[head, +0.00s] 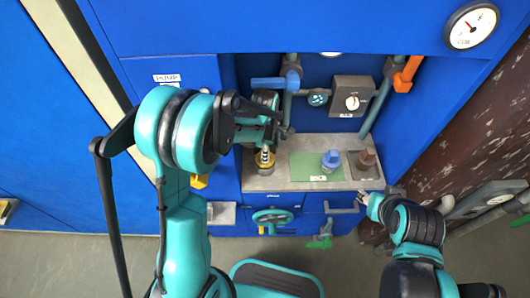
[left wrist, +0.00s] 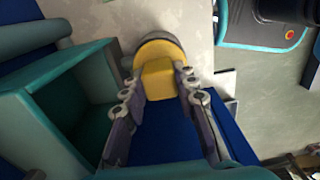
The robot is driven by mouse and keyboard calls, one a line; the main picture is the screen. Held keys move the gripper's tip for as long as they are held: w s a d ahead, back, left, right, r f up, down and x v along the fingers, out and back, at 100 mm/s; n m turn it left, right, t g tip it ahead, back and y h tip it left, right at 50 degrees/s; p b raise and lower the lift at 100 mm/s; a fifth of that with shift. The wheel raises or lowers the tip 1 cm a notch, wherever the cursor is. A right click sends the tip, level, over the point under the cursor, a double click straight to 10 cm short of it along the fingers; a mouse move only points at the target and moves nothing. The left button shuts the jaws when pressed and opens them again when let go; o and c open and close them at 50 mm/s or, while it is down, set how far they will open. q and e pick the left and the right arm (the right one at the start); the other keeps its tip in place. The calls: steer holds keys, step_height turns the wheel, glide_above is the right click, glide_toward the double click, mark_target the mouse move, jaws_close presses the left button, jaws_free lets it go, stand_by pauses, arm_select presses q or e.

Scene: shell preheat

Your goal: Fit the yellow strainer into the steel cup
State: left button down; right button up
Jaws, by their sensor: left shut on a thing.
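The yellow strainer (left wrist: 165,80) shows between the fingers of my left gripper (left wrist: 160,88) in the left wrist view. A curved grey rim, which looks like the steel cup (left wrist: 152,40), lies around its far side. In the head view the yellow piece (head: 265,168) is low at the left end of the counter, under my left gripper (head: 268,143), which is shut on it. I cannot tell how deep the strainer sits in the cup. My right gripper (head: 371,203) is at the counter's front right edge, away from both; its fingers are too small to read.
A blue-topped object (head: 330,160) stands on a green mat (head: 304,165) on the grey counter (head: 283,184). A brown object (head: 367,157) sits on a dark plate at the right. A grey box with a dial (head: 352,98) and pipes are behind. Blue walls enclose the niche.

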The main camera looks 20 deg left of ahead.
arm_select(q)
steer(key=shift+f+b, duration=0.3)
steer(key=c, duration=1.2)
jaws_free()
steer(key=shift+r, duration=0.1)
steer(key=shift+r+p, duration=0.4)
steer(key=shift+p, duration=0.1)
step_height(320, 180, up, 12)
steer(key=p, duration=0.3)
steer(key=shift+f+p, duration=0.15)
steer(key=shift+p, duration=0.25)
